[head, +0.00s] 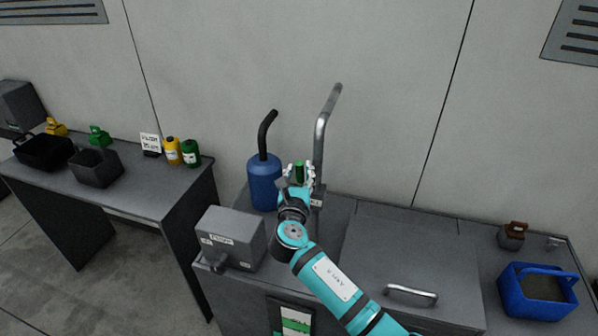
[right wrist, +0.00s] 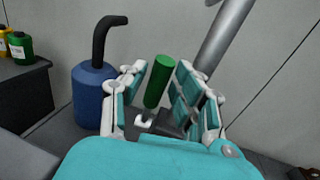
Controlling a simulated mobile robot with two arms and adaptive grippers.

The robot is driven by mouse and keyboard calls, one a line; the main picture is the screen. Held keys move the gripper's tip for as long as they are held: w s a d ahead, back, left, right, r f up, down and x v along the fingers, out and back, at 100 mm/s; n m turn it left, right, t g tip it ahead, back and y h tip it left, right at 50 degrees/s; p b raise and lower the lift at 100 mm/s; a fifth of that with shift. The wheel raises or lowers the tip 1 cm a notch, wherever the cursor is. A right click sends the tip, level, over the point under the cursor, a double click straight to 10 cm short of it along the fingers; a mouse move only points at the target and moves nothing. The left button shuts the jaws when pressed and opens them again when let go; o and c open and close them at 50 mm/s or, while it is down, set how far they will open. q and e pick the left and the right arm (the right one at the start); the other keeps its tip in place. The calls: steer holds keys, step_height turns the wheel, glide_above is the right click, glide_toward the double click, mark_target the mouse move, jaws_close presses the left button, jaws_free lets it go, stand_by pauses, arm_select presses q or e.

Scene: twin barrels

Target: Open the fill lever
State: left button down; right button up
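The fill lever has a green handle (head: 299,169), which stands upright beside the base of a bent metal pipe (head: 320,142). My right gripper (head: 298,174) is at the handle. In the right wrist view the green handle (right wrist: 158,80) rises, leaning slightly, between the two spread fingers of my right gripper (right wrist: 163,92). Gaps show on both sides of it, so the gripper looks open around the handle and not closed on it. The lever's lower part is partly hidden by the fingers. My left gripper is not in view.
A blue cylinder (head: 264,184) with a black bent spout stands just left of the lever. A grey box (head: 231,238) is at the counter's front left. A blue basket (head: 537,290) sits at the right. A side table (head: 150,196) with dark bins and bottles is at left.

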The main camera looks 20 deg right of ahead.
jaws_close()
stand_by(0.3)
steer(key=shift+d, duration=0.1)
